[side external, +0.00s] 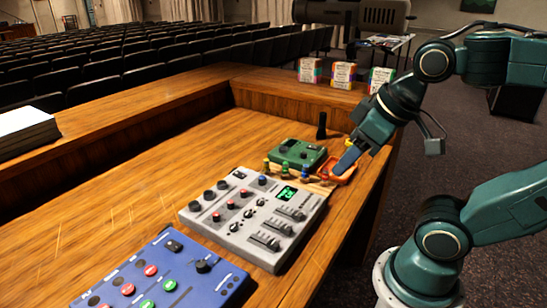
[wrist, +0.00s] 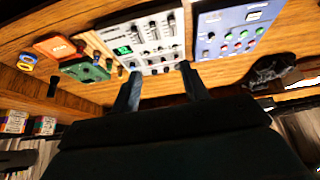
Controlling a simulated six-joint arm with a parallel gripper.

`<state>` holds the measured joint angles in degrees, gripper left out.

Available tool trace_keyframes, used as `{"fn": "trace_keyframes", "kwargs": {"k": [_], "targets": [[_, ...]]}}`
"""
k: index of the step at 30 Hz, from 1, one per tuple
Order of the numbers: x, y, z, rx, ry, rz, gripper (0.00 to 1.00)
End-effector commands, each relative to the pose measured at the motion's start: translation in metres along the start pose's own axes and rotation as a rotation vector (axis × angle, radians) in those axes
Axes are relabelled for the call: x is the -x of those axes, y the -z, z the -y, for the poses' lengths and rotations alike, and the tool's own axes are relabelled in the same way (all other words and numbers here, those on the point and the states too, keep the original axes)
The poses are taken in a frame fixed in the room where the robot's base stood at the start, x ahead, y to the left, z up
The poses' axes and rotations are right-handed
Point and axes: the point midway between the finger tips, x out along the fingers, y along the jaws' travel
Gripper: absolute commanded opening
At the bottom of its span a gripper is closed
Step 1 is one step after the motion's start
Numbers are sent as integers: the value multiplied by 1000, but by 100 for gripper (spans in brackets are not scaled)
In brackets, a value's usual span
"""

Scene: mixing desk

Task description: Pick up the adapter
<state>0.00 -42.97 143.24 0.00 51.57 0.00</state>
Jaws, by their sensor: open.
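My gripper (side external: 349,158) hangs at the far right end of the wooden desk, over or near an orange-red tray (side external: 344,176). Its two fingers are apart and empty in the wrist view (wrist: 160,69). No piece is clearly recognisable as the adapter. Small coloured plug-like pieces stand on a light wooden strip (wrist: 94,42) between the grey mixer and the green box; in the side view a blue one (side external: 305,172) shows. A small yellow and blue piece (wrist: 26,62) lies beside the tray in the wrist view. My finger partly covers the tray in the side view.
A grey mixer (side external: 250,215), a blue pedal board (side external: 160,275) and a green box (side external: 298,153) lie on the desk. A black upright cylinder (side external: 321,126) stands behind the green box. Raised ledges border the desk, with small boxes (side external: 343,75) on the back one.

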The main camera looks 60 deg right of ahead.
Motion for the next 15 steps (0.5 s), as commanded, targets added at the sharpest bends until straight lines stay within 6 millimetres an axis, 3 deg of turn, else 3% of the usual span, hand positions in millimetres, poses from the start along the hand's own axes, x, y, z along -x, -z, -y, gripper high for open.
{"fn": "trace_keyframes", "kwargs": {"k": [8,15], "targets": [[-2,3,0,-20,0,2,45],[-20,22,-3,-155,10,6,45]]}}
